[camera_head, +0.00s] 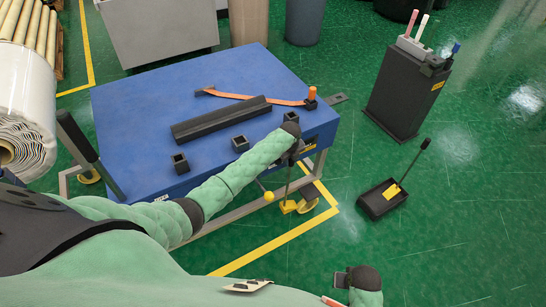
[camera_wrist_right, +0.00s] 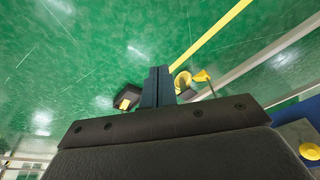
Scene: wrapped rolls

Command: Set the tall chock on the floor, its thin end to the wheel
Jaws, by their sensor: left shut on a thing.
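A yellow chock (camera_head: 288,207) with a thin upright rod is beside a yellow caster wheel (camera_head: 309,205) under the near right corner of the blue-topped cart. My left gripper (camera_head: 291,152) is shut on the upper part of the rod. The wrist view shows the chock (camera_wrist_right: 201,76) close to the wheel (camera_wrist_right: 182,83). I cannot tell whether the chock touches the floor or wheel, or which way its thin end points. My right gripper (camera_wrist_right: 156,86) is shut and empty, low at the right in the head view (camera_head: 343,280).
The blue cart top (camera_head: 130,110) bears a long black bar (camera_head: 222,118), black square blocks and an orange strap. A black tray (camera_head: 375,204) with a yellow piece and rod stands right of the cart. A black bin (camera_head: 405,95) stands farther back. Green floor is open at right.

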